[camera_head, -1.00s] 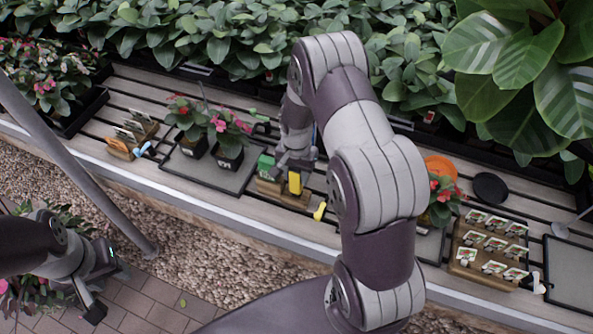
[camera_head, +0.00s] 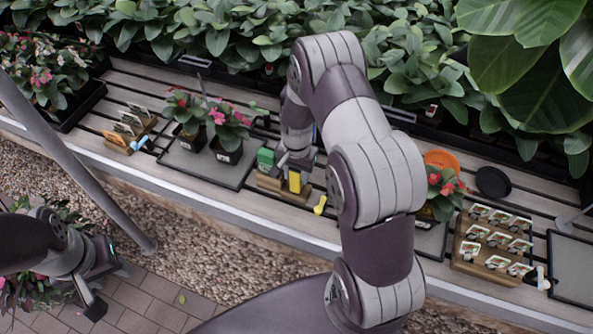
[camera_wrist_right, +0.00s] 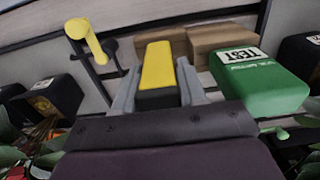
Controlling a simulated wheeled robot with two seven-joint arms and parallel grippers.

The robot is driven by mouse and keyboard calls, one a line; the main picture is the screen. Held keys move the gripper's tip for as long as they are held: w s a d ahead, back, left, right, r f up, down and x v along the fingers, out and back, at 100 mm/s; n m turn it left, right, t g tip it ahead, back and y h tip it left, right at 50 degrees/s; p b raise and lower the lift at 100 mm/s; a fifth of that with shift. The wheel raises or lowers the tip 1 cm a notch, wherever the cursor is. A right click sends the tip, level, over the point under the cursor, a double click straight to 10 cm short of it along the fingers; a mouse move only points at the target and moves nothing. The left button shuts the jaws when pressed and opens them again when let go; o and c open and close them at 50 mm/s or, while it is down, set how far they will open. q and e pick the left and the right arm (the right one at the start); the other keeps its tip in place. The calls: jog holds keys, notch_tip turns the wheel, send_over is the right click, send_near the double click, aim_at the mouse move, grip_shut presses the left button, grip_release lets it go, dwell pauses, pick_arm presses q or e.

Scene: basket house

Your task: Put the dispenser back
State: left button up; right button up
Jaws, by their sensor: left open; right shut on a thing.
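A yellow dispenser with a black lower part (camera_wrist_right: 158,72) is between the fingers of my right gripper (camera_wrist_right: 157,90). In the head view the yellow dispenser (camera_head: 295,182) is upright at the right part of a small wooden holder (camera_head: 268,184). I cannot tell whether it rests fully in the holder. A green box labelled TEST (camera_wrist_right: 258,80) stands beside it; it also shows in the head view (camera_head: 266,160). My right gripper (camera_head: 294,164) is partly hidden by its own arm. My left gripper (camera_head: 108,285) is open and empty over the paving.
A yellow nozzle-like piece (camera_head: 320,205) lies right of the holder. Potted flowers (camera_head: 228,140) stand on a dark tray to the left. A wooden rack of label cards (camera_head: 490,245) and an orange dish (camera_head: 441,160) are at the right. Dense foliage lines the back.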

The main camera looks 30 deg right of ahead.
jog(key=o, duration=1)
jog(key=shift+c, duration=0.2)
jog(key=shift+r, duration=0.15)
notch_tip(320, 180, up, 13)
jog(key=shift+f+b, duration=0.2)
jog(key=shift+b, duration=0.3)
